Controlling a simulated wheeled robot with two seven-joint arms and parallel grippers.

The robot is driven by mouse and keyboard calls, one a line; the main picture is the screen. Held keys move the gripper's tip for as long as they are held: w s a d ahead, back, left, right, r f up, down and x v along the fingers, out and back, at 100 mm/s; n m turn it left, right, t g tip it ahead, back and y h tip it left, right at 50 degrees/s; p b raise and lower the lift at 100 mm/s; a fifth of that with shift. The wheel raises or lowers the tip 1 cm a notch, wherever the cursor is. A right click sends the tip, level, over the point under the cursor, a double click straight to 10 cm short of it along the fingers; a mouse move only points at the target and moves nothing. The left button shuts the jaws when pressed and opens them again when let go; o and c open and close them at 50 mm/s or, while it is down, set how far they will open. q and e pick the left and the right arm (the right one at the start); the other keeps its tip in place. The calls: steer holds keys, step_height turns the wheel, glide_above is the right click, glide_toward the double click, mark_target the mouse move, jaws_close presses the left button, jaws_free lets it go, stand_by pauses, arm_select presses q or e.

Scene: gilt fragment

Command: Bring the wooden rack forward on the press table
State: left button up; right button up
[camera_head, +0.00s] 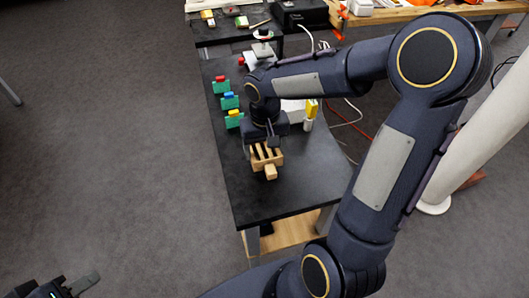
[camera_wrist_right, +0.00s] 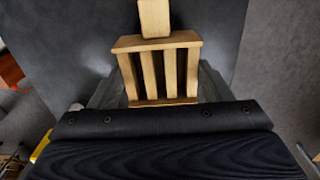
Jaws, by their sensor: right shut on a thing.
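The wooden rack (camera_head: 265,160) is a light slatted block with a stubby handle at its near end, on the black press table (camera_head: 285,195). In the right wrist view the rack (camera_wrist_right: 158,42) shows its slats and handle, with its lower end hidden behind my gripper's body. My right gripper (camera_head: 263,143) is over the rack's far part, pointing down and shut on it, with grey fingers at both sides. I cannot tell whether the rack touches the table. My left gripper (camera_head: 75,287) is at the bottom left, away from the table, partly cut off.
Several green blocks with coloured tops (camera_head: 229,100) line the table's left edge. A yellow-topped white bottle (camera_head: 309,115) stands to the right of my right gripper. The table's near end is bare up to its front edge. A black box (camera_head: 300,12) stands at the back.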

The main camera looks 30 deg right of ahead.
mark_target(265, 155)
steer(key=shift+w+d+f, duration=0.1)
steer(key=shift+w+f, duration=0.1)
steer(key=shift+f, duration=1.7)
steer(key=shift+w+f, duration=0.1)
steer(key=o, duration=1)
step_height(265, 155, up, 11)
steer(key=s+a+r+t+y, duration=0.1)
steer(key=s+a+t+y, duration=0.1)
steer(key=s, duration=0.6)
steer(key=s+a+r+n+t+y, duration=0.1)
steer(key=s+a+t, duration=0.1)
steer(key=s, duration=0.7)
steer(key=shift+t+y, duration=0.4)
steer(key=shift+t, duration=0.4)
